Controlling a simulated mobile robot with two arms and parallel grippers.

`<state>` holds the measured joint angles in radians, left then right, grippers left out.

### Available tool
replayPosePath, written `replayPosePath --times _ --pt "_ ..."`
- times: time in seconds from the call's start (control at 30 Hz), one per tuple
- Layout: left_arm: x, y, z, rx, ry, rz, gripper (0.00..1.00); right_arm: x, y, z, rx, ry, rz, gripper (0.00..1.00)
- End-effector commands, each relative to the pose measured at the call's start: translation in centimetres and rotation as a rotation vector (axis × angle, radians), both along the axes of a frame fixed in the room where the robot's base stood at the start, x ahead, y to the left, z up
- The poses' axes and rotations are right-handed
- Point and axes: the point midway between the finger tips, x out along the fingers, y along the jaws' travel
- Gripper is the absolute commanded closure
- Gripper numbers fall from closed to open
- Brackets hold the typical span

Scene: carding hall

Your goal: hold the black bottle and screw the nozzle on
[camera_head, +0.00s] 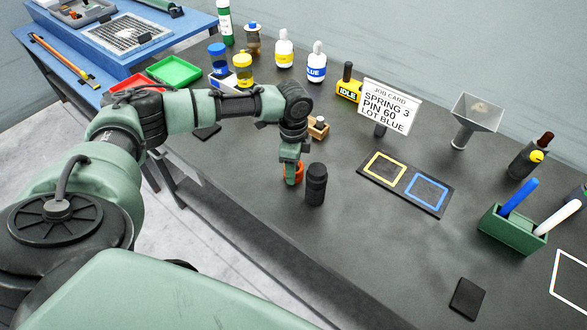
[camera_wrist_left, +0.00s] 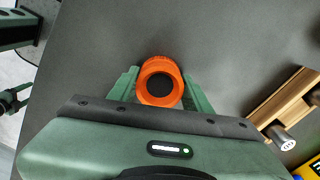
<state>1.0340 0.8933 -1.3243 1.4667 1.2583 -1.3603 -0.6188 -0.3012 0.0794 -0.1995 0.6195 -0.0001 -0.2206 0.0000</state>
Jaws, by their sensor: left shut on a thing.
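My left gripper (camera_head: 291,176) points down and is shut on a round orange part (camera_head: 298,171). In the left wrist view this orange part (camera_wrist_left: 146,76) sits between the green fingers and has a ribbed rim and a dark centre. I cannot tell whether it is the nozzle or whether it touches the table. The black bottle (camera_head: 316,185) stands upright just right of the gripper, close beside the orange part. The left wrist view does not show the bottle. My right gripper is not in view.
Behind the gripper is a small wooden block (camera_head: 319,129). A dark mat with yellow and blue squares (camera_head: 402,185) lies right of the bottle, below a job card (camera_head: 388,106). A green pen holder (camera_head: 512,232) stands further right. The table front is mostly clear.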

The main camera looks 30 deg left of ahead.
Motion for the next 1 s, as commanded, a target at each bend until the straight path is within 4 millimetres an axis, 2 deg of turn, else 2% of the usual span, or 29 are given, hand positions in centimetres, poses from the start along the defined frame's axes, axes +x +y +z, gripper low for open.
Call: replayPosePath --times 0.17,0.37,0.53,0.8,1.0 --pt "0.0 0.0 0.3 -0.001 -0.001 0.000 0.89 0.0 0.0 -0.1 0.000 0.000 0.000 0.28" --pt "0.1 0.0 2.2 -0.001 -0.003 0.000 0.89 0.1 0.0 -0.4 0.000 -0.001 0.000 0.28" --pt "0.1 0.0 5.9 -0.001 -0.006 -0.001 0.89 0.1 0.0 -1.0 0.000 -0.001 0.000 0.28" --pt "0.2 0.0 13.8 -0.001 -0.006 0.000 0.89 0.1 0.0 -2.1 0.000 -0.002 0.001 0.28" --pt "0.1 0.0 17.9 -0.001 -0.004 -0.001 0.89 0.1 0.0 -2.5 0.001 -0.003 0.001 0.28"
